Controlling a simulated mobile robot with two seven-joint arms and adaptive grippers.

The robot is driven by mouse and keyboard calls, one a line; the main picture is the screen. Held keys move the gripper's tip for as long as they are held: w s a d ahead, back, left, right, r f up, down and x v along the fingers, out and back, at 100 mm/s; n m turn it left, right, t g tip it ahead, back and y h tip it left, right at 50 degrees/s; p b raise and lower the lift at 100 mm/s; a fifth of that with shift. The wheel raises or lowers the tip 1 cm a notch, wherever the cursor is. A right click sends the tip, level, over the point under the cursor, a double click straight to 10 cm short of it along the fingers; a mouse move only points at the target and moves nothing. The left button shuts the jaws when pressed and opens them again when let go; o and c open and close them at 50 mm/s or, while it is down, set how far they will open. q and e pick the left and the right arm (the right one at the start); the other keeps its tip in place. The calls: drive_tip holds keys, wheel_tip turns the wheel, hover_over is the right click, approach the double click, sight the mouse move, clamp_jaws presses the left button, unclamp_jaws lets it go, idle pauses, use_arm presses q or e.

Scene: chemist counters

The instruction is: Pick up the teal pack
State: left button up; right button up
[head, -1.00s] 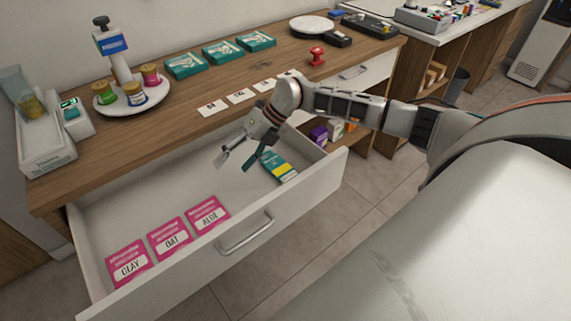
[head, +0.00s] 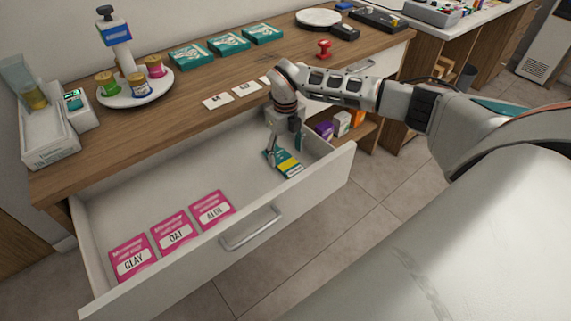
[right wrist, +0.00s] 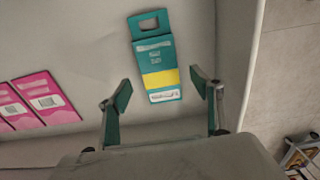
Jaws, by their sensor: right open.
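The teal pack (head: 288,164) lies flat in the right end of the open drawer (head: 190,176). It has a yellow band and a hang hole; in the right wrist view the teal pack (right wrist: 155,58) shows whole, just beyond the fingertips. My right gripper (head: 284,150) is over the pack in the head view, pointing down and partly covering it. In the right wrist view my right gripper (right wrist: 160,90) is open, with one finger to each side of the pack's lower end and nothing between them. My left gripper is not in view.
Pink packs marked CLAY (head: 131,259), OAT (head: 174,233) and ALOE (head: 212,210) lie along the drawer's front. The drawer's right wall (head: 329,159) is close to my gripper. More teal packs (head: 229,44) lie on the counter. The drawer's middle is clear.

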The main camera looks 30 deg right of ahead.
sight(286, 162)
wheel_tip(286, 162, down, 4)
drive_tip(key=shift+s+r, duration=0.1)
drive_tip(key=shift+r, duration=0.15)
drive_tip(key=c, duration=1.2)
drive_tip(key=shift+o, duration=0.2)
drive_tip(key=shift+r, duration=0.1)
